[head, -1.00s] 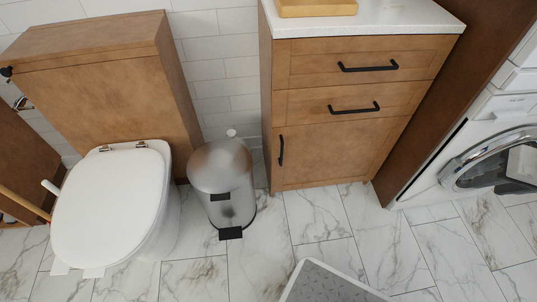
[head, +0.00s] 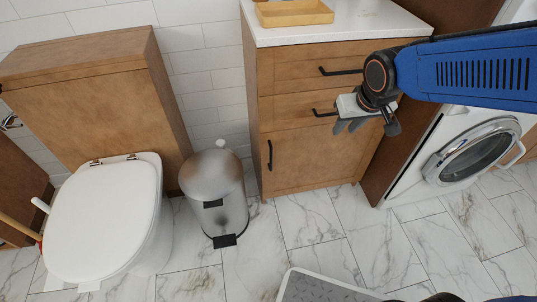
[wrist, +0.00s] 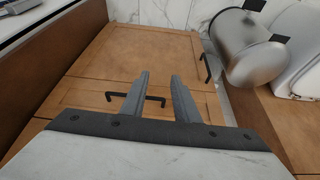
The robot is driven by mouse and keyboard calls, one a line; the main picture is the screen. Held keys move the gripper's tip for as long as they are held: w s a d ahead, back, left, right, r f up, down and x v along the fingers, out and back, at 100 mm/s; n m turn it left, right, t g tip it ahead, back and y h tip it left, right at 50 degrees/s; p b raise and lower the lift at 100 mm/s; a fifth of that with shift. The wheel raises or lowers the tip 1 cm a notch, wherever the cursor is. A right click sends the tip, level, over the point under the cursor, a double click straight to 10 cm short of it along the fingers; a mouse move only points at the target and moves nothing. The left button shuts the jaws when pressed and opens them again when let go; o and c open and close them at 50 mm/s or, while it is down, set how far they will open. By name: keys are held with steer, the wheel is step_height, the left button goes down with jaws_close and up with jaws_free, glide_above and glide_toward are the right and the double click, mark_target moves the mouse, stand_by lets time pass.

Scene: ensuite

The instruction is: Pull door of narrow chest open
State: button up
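The narrow chest is a wooden cabinet with a white top; its door (head: 310,160) is below two drawers and is closed. The door's black vertical handle (head: 269,155) is at the door's upper left. In the wrist view the door (wrist: 140,58) lies beyond the fingers, with its handle (wrist: 207,68) to their right. My gripper (head: 366,127) is in front of the drawers, right of the door handle and apart from it. In the wrist view my gripper (wrist: 160,77) is open and empty, its fingers overlapping the lower drawer's handle (wrist: 149,98) in the picture.
A metal pedal bin (head: 214,190) stands just left of the chest, close to the door handle's side. A toilet (head: 105,215) is further left. A washing machine (head: 470,155) is at the right. A grey mat (head: 320,289) lies in front; the tiled floor between is clear.

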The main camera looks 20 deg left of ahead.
steer(key=s+a+f+n, duration=0.1)
steer(key=a+f, duration=0.3)
steer(key=a, duration=0.5)
steer(key=s+a+f+n, duration=0.15)
steer(key=a+f, duration=0.25)
steer(key=a, duration=0.5)
steer(key=shift+g+y, duration=0.4)
steer(key=x, duration=1.1)
steer(key=w+x, duration=0.1)
steer(key=x, duration=0.5)
steer(key=shift+a, duration=0.2)
jaws_close()
